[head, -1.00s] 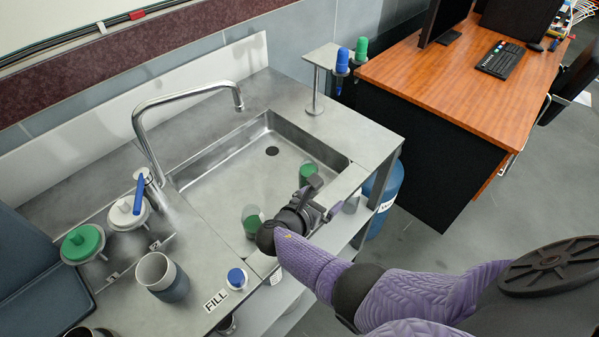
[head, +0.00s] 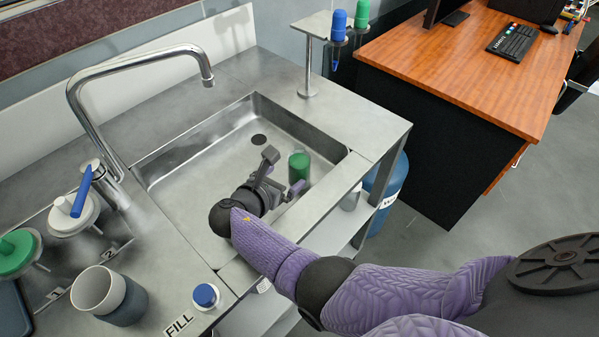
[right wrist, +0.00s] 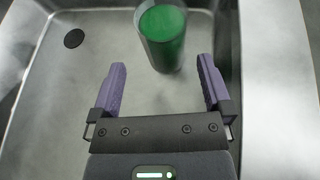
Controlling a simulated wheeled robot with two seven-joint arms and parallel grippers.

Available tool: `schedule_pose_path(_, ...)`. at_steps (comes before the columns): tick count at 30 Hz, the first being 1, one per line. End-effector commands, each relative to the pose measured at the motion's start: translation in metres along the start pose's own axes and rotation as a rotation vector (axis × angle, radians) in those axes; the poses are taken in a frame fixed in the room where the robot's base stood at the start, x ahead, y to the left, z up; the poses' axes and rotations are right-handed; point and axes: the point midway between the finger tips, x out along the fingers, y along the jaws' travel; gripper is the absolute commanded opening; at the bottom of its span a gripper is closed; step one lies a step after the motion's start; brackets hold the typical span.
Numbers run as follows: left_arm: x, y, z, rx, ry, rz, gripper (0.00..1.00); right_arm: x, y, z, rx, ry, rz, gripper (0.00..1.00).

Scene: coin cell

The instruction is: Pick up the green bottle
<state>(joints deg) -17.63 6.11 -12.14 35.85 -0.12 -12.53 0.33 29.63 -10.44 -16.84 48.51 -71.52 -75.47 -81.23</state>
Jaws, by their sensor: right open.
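A green bottle (head: 299,165) stands upright in the steel sink, near its right end. It also shows in the right wrist view (right wrist: 162,38), its top cut by the upper edge. My right gripper (head: 283,170) is over the sink, just left of the bottle in the head view. My left gripper is not in view.
The sink (head: 160,165) has a raised rim and a tall faucet (head: 75,95) at its left. A stand (head: 309,60) with blue and green items is at the back. A grey cup (head: 122,302) and a blue-capped bottle (head: 206,297) are in front on the left.

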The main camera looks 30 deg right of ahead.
Motion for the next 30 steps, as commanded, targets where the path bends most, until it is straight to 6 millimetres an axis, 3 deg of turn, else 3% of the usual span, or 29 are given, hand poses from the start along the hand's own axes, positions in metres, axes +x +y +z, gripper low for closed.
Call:
schedule_pose_path(5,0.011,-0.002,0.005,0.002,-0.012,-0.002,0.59,0.021,-0.003,-0.001,0.001,-0.001,-0.001,1.0)
schedule_pose_path(10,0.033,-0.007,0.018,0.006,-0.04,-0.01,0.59,0.055,-0.005,-0.003,0.001,0.0,-0.001,1.0)
schedule_pose_path(16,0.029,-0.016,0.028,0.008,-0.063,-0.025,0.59,0.056,-0.004,0.003,0.001,0.0,0.002,1.0)
schedule_pose_path(30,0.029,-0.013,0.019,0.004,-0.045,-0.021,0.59,0.056,-0.004,0.003,0.0,0.001,0.001,0.03)
